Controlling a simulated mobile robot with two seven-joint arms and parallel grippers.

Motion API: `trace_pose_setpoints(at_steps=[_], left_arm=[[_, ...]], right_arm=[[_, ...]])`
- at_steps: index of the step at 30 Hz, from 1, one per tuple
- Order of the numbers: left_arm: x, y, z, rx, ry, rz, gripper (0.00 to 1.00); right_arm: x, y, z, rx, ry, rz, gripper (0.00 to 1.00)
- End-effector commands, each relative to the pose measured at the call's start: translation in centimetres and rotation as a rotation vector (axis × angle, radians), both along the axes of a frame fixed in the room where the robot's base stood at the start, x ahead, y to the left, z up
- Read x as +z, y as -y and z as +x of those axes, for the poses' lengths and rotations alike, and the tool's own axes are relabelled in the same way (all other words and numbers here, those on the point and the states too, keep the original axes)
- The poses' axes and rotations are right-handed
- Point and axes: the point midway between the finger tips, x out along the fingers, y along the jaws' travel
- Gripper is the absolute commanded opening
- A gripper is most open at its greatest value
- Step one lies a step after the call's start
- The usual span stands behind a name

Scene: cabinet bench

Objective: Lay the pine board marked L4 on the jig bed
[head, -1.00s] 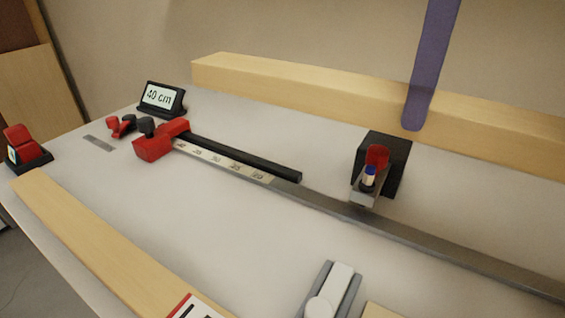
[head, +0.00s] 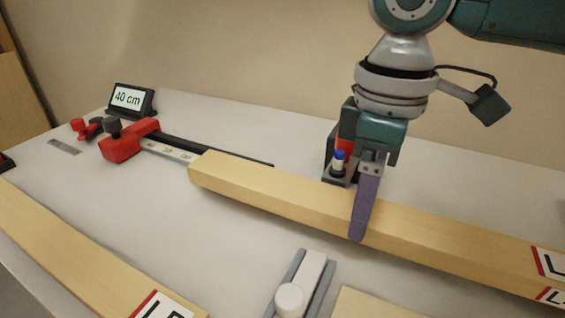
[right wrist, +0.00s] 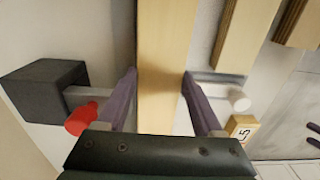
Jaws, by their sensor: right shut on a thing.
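A long pine board (head: 290,196) lies across the middle of the head view, over the line of the metal jig bed rail. Red-edged labels at its right end show an L; the digit is cut off. My right gripper (head: 362,205) is shut across this board, one finger down its near face. In the right wrist view the board (right wrist: 165,60) runs between both fingers. A red stop (head: 120,147) and the scale strip (head: 170,152) of the jig show left of the board's end. I cannot tell whether the board touches the bed. My left gripper is not in view.
A clamp with a blue-tipped plunger (head: 339,162) stands just behind the board, close to my right gripper. Another pine board (head: 75,250) lies at the front left. A grey device with a white knob (head: 291,298) stands in front. A "40 cm" sign (head: 130,100) stands at the back left.

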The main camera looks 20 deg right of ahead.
Motion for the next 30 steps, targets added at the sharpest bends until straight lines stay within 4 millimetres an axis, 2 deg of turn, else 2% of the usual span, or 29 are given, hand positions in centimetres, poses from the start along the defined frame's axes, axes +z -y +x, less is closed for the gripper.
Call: trace_pose_setpoints(at_steps=[3, 6, 18, 19, 26, 30], left_arm=[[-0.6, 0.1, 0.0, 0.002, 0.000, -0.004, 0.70], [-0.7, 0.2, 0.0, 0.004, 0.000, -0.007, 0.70], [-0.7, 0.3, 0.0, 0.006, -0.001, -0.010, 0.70], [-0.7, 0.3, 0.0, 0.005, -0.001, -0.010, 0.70], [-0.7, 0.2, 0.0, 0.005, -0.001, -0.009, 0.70], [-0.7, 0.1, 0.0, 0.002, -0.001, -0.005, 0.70]], right_arm=[[-2.2, 0.0, -0.1, -0.001, -0.003, -0.001, 0.00], [-3.2, 0.0, 0.0, 0.000, -0.002, -0.001, 0.00], [-3.6, 0.0, 0.0, 0.000, -0.001, 0.000, 0.00], [-3.6, 0.0, 0.0, 0.000, -0.002, -0.001, 0.72], [-3.6, 0.0, 0.0, 0.000, -0.002, -0.001, 0.97], [-3.6, 0.0, 0.0, 0.000, -0.002, -0.001, 0.98]])
